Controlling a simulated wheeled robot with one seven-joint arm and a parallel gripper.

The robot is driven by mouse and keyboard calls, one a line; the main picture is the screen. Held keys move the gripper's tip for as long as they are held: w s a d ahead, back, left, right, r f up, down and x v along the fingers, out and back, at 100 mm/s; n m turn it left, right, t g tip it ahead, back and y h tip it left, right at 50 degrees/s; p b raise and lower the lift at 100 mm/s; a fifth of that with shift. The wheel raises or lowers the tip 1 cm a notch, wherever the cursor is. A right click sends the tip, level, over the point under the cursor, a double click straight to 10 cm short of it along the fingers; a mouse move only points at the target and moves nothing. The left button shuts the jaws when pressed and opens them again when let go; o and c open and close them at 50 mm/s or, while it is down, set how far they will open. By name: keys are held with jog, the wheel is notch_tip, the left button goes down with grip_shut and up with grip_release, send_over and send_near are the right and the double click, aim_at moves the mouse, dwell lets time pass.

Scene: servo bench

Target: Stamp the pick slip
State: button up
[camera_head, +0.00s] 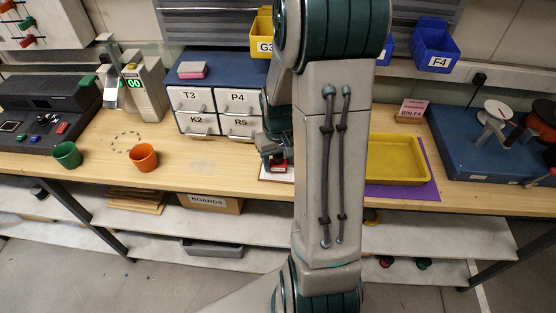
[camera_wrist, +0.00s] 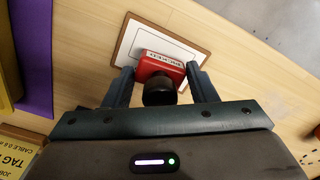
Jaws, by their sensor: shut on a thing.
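A red stamp (camera_wrist: 161,67) with a round black knob (camera_wrist: 159,91) is between the fingers of my gripper (camera_wrist: 160,74), which is shut on it. The stamp is over the near part of a white slip with a printed frame (camera_wrist: 180,45), on a brown-edged board (camera_wrist: 203,50). I cannot tell whether the stamp touches the paper. In the head view, my gripper (camera_head: 276,158) is low over the bench in front of the drawers, with the red stamp (camera_head: 279,167) under it and a bit of the white slip (camera_head: 269,175) showing. My arm hides the rest.
A drawer block (camera_head: 219,85) stands behind, with a pink-and-grey block (camera_head: 192,70) on top. A yellow tray (camera_head: 398,178) on a purple mat (camera_head: 430,165) lies to the right. Orange (camera_head: 143,158) and green (camera_head: 67,155) cups stand left. Bench is clear between orange cup and slip.

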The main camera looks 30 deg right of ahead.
jog(key=shift+r+p, duration=1.65)
jog(key=shift+r, duration=1.05)
